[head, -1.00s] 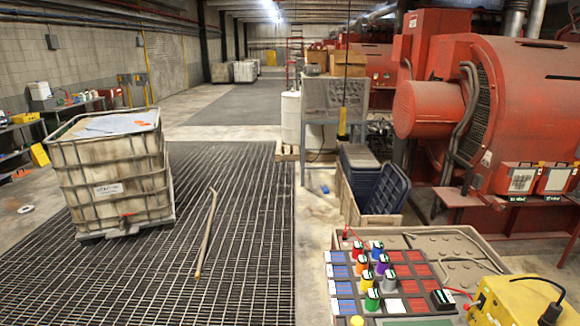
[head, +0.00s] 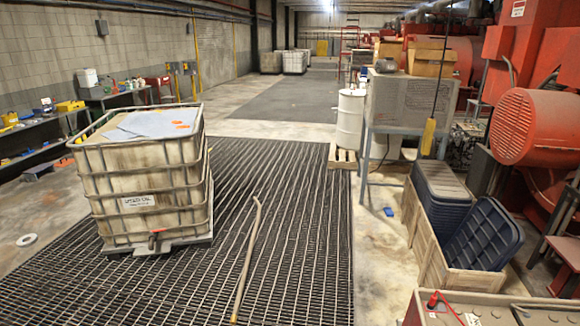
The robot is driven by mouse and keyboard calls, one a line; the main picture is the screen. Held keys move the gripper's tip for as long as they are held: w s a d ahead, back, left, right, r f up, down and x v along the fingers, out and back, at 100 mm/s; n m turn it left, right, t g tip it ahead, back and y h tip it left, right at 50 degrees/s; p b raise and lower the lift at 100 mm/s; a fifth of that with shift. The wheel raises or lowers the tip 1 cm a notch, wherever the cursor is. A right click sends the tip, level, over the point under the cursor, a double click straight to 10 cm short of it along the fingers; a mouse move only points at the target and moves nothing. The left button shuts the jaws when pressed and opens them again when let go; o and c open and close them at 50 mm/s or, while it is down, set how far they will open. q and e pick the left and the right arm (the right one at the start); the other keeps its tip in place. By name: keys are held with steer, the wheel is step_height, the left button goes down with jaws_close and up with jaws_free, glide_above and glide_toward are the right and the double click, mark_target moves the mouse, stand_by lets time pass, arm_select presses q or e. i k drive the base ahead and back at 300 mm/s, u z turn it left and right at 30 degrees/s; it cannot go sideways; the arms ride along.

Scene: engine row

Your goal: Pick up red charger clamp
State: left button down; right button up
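A small red clamp (head: 433,299) with a thin red cable shows at the bottom right of the head view. I cannot tell whether the clamp grips a terminal or only rests there. Neither of my grippers is in view.
A caged white tank (head: 140,195) stands on the floor grating at left, with a bent pole (head: 248,255) lying right of it. A wooden crate (head: 432,250) with dark blue bins is behind the battery. Red engines (head: 540,130) line the right.

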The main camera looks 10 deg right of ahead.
mark_target(430, 306)
steer(key=z, duration=0.55)
steer(key=i, duration=1.9)
steer(key=z, duration=0.75)
steer(key=i, duration=0.3)
steer(key=z, duration=0.25)
